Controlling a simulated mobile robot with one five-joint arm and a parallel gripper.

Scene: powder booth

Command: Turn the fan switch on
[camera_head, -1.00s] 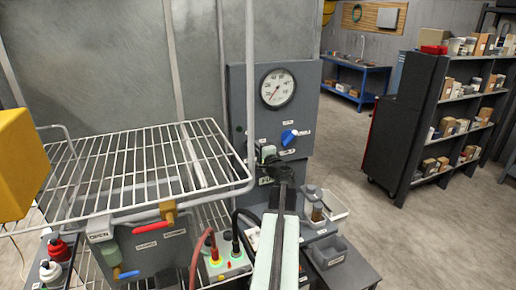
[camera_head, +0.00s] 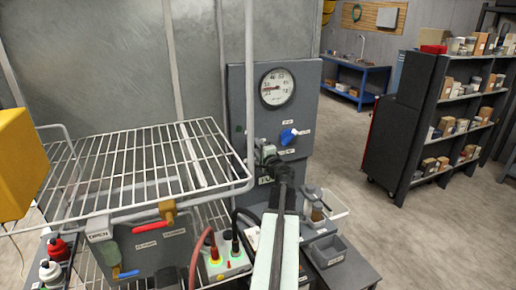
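A grey upright panel (camera_head: 307,95) carries a round gauge (camera_head: 278,87) and a blue knob (camera_head: 289,136), which sits tilted with small labels near it. A small grey-green part (camera_head: 268,152) stands out from the panel left of and below the knob. The labels are too small to read, so I cannot tell which part is the fan switch. My dark gripper (camera_head: 278,165) is at the panel's lower part, beside the grey-green part and partly over it. I cannot tell if they touch. Its fingertips are not clear.
A white wire rack (camera_head: 150,165) fills the left, with a post close to the panel. A red-handled valve (camera_head: 160,225) hangs below it. A control box (camera_head: 225,262) with cables stands left of my arm. Small bins (camera_head: 325,250) lie to the right. Open floor leads to shelves (camera_head: 425,120).

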